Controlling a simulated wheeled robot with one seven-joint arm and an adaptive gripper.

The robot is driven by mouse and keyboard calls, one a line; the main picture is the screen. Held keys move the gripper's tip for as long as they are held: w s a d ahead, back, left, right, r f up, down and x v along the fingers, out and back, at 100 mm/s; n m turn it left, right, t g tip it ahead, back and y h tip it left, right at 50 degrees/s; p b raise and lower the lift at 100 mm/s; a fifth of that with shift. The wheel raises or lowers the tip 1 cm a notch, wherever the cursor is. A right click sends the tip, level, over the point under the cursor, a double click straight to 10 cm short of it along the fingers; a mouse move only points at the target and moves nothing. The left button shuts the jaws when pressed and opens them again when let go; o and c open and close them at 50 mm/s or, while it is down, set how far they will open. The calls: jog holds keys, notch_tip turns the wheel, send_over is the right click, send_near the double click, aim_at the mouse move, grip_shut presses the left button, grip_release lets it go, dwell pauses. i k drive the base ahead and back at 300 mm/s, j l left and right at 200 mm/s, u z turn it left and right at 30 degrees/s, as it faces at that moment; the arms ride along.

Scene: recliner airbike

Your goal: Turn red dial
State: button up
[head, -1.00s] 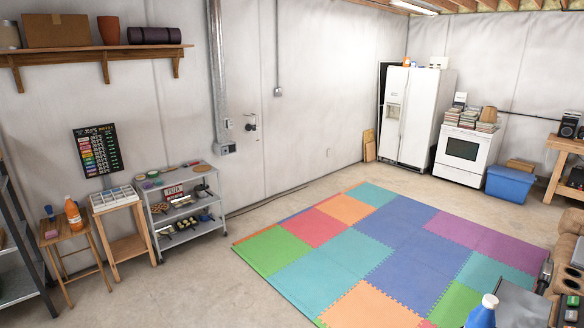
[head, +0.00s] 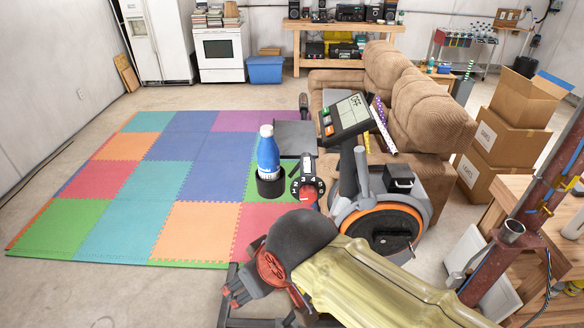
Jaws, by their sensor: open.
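The red dial (head: 309,195) is on the exercise bike, below a black face with white numbers, right of the blue bottle. My gripper (head: 234,291) shows in the head view at the lower middle, at the end of my arm, with dark fingers and reddish parts. It is open and apart from the dial, lower and to the left of it in the picture. Nothing shows between its fingers. My arm's wrist covers part of the bike just below the dial.
The blue bottle (head: 268,155) stands in a black holder left of the dial. The bike's display (head: 345,116) and orange-rimmed wheel (head: 383,220) are to the right. A brown recliner (head: 420,100) stands behind. The coloured floor mat (head: 150,180) is clear at left.

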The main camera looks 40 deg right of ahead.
aim_at(308, 195)
jog(key=k+z, duration=0.15)
jog(key=z, duration=0.75)
